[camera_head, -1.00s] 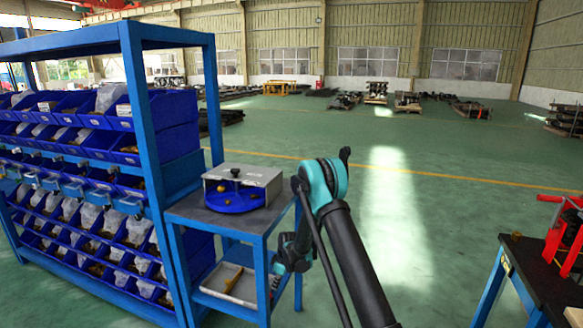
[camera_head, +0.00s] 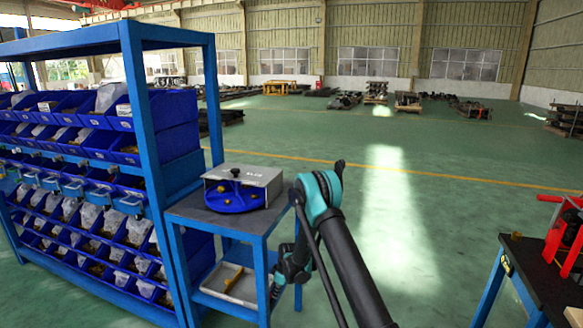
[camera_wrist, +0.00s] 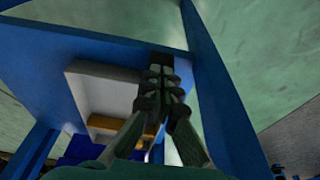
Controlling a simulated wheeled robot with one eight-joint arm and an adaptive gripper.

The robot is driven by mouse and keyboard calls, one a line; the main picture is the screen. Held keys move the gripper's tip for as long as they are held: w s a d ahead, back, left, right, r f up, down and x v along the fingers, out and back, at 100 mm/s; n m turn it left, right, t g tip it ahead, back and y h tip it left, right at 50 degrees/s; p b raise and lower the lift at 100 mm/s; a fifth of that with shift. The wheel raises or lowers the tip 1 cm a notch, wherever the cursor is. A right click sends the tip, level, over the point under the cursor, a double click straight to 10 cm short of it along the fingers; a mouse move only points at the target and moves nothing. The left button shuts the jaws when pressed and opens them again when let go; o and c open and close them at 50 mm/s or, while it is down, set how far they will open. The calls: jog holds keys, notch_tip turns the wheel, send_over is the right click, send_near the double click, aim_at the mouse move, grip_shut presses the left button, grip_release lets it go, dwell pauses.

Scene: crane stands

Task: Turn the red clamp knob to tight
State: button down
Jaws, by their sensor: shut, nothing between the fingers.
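I cannot make out a red clamp knob in either view. A red frame-like fixture (camera_head: 562,238) stands on the dark-topped table at the right edge of the head view, cut off by the frame. My gripper (camera_wrist: 160,64) is shut and empty in the wrist view. Its fingers reach toward a blue frame bar and lie beside a white tray (camera_wrist: 100,88) with a yellow-brown piece (camera_wrist: 118,126). In the head view my arm bends down at the right side of the blue stand (camera_head: 262,262); the fingertips are not clear there.
The stand carries a grey box (camera_head: 250,175) over a blue disc (camera_head: 232,201) with yellow knobs. A white tray (camera_head: 212,282) lies on its lower shelf. A blue rack (camera_head: 137,110) of bins stands left. The green floor (camera_head: 440,220) between stand and right table is clear.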

jog(key=shift+a, duration=0.25)
jog(key=shift+s+a, duration=0.1)
jog(key=shift+s, duration=0.05)
dwell(0.6)
jog(key=a+v, duration=0.1)
jog(key=v, duration=0.4)
jog(key=shift+d+r, duration=0.4)
jog(key=shift+r, duration=0.15)
